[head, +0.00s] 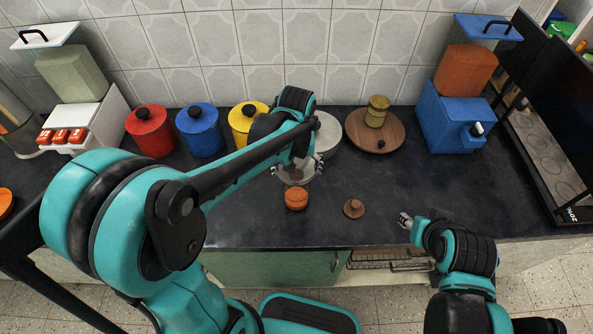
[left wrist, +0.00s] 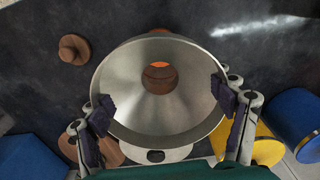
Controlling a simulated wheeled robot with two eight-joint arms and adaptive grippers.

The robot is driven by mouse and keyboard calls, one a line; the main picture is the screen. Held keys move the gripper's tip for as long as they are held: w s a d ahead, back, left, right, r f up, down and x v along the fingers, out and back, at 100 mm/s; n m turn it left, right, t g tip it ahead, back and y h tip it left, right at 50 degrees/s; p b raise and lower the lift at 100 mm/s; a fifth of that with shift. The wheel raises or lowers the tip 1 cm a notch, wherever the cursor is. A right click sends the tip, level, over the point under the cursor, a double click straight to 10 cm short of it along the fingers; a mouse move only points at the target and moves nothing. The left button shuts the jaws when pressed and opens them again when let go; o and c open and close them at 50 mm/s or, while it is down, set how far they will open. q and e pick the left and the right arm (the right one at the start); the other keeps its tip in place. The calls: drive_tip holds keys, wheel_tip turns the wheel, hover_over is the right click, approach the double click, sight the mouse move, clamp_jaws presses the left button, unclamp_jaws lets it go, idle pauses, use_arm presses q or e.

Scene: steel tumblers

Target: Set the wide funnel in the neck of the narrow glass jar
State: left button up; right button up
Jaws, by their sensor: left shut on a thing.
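My left gripper (head: 297,170) is shut on the wide steel funnel (head: 292,177) and holds it up over the worktop, partly hidden by my arm. In the left wrist view the funnel (left wrist: 115,85) shows its wide mouth, with finger pads at both sides of the rim. Through its round hole an orange-brown thing (left wrist: 158,77) shows below. A small round orange-brown vessel (head: 296,199) stands just in front of the funnel in the head view; I cannot tell for sure that it is the narrow glass jar. My right gripper (head: 405,220) is over the counter's front edge, apart from everything.
A small brown knobbed lid (head: 354,208) lies right of the vessel. Red (head: 150,132), blue (head: 200,132) and yellow (head: 240,118) canisters stand behind. A wooden board (head: 358,124) bears an olive jar (head: 376,112). A blue dispenser (head: 448,120) stands right. The front right counter is clear.

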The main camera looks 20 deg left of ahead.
use_arm(q)
drive_tip(key=shift+f+b, duration=0.95)
drive_tip(key=shift+f, duration=0.4)
drive_tip(key=o, duration=1.2)
drive_tip(key=shift+r, duration=0.1)
